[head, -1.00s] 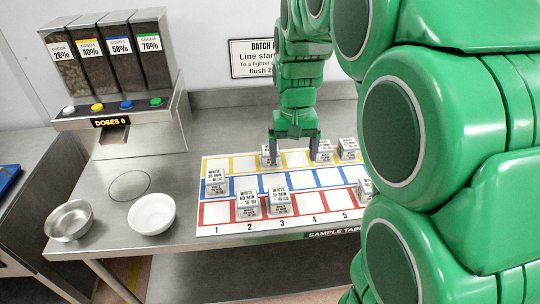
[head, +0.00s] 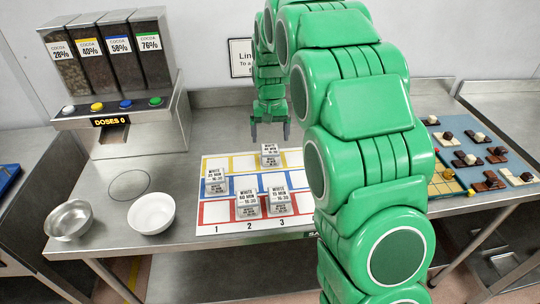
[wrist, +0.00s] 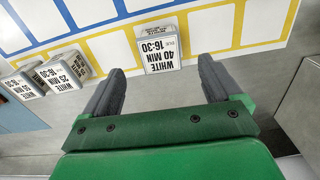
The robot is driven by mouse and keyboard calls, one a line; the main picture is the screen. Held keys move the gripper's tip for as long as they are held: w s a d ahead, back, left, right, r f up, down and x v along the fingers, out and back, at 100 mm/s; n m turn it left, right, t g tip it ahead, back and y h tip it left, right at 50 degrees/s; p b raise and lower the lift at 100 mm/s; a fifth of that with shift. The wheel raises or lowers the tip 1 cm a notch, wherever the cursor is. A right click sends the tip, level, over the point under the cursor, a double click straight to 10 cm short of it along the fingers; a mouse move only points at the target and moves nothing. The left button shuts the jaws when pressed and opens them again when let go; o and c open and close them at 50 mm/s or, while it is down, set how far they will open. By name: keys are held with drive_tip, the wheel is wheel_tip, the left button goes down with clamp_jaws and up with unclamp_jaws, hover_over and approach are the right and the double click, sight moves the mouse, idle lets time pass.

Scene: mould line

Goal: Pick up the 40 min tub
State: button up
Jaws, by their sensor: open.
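The 40 min tub (wrist: 161,50) is a small pale box with "WHITE 40 MIN 16-30" on its label, upside down in the wrist view. In the head view it stands on the sample mat (head: 209,229), in the back row with yellow outlines (head: 270,154). My gripper (head: 270,136) is open and empty, beyond the tub in the head view. In the wrist view the fingers (wrist: 162,73) are spread wider than the tub, which shows between and ahead of their tips. I see no contact.
Other labelled tubs stand on the mat: one at the left (head: 215,180), two in front (head: 247,206) (head: 279,201). Two more are left in the wrist view (wrist: 63,73) (wrist: 23,82). A cocoa dispenser (head: 130,140) and two bowls (head: 151,213) (head: 70,219) stand left. My arm hides the mat's right part.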

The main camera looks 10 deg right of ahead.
sight(270, 149)
drive_tip(key=shift+f, duration=0.9)
drive_tip(key=shift+w+f, duration=0.15)
drive_tip(key=shift+f, duration=2.55)
drive_tip(key=shift+c, duration=0.4)
drive_tip(key=c, duration=1)
drive_tip(key=shift+r, duration=0.1)
drive_tip(key=shift+c, duration=0.2)
